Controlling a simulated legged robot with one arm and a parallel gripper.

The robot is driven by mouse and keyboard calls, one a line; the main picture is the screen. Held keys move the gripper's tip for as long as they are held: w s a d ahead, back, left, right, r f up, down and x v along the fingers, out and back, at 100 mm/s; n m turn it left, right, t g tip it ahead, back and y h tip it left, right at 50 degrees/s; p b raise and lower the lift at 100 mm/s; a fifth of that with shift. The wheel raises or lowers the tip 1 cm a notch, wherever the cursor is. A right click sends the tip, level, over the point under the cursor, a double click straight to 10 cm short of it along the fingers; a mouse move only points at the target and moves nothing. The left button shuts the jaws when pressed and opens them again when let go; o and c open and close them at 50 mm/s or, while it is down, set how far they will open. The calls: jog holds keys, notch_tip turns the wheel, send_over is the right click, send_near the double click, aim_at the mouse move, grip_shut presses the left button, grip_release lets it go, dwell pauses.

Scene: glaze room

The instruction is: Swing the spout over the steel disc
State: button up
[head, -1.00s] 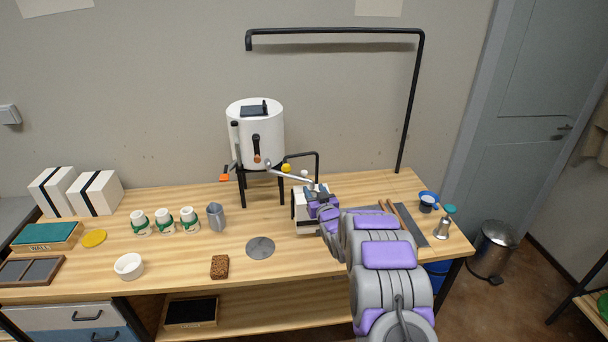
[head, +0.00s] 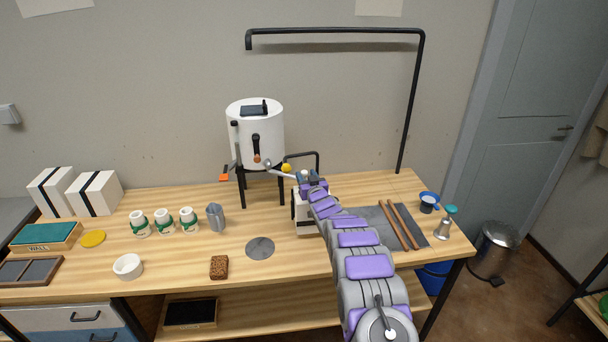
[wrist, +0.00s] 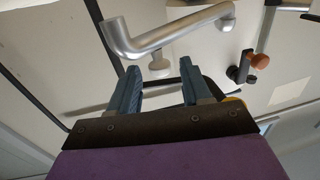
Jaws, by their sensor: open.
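The spout (head: 283,173) is a thin silver tube running from the front of the white tank (head: 255,135) out to the right. In the wrist view the spout (wrist: 178,32) crosses beyond my gripper (wrist: 160,82), with its bent end at upper left. A small pale knob (wrist: 159,66) shows between the open fingers; whether it touches them I cannot tell. In the head view my gripper (head: 307,178) is by the spout's outer end, partly hidden by my arm. The steel disc (head: 260,248) lies flat on the bench, in front of the tank, with nothing on it.
A white box-shaped device (head: 301,218) stands under my arm. A black tube frame (head: 412,100) rises behind. A grey pitcher (head: 216,218), a cork block (head: 219,267) and several white jars (head: 164,222) stand left of the disc. Wooden sticks (head: 404,224) lie at right.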

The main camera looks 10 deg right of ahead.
jog(key=shift+w+a+f, duration=0.1)
jog(key=shift+w+f, duration=0.1)
jog(key=shift+w, duration=0.35)
jog(key=shift+w+a+r, duration=0.15)
jog(key=shift+w, duration=0.75)
jog(key=shift+c, duration=0.4)
grip_shut()
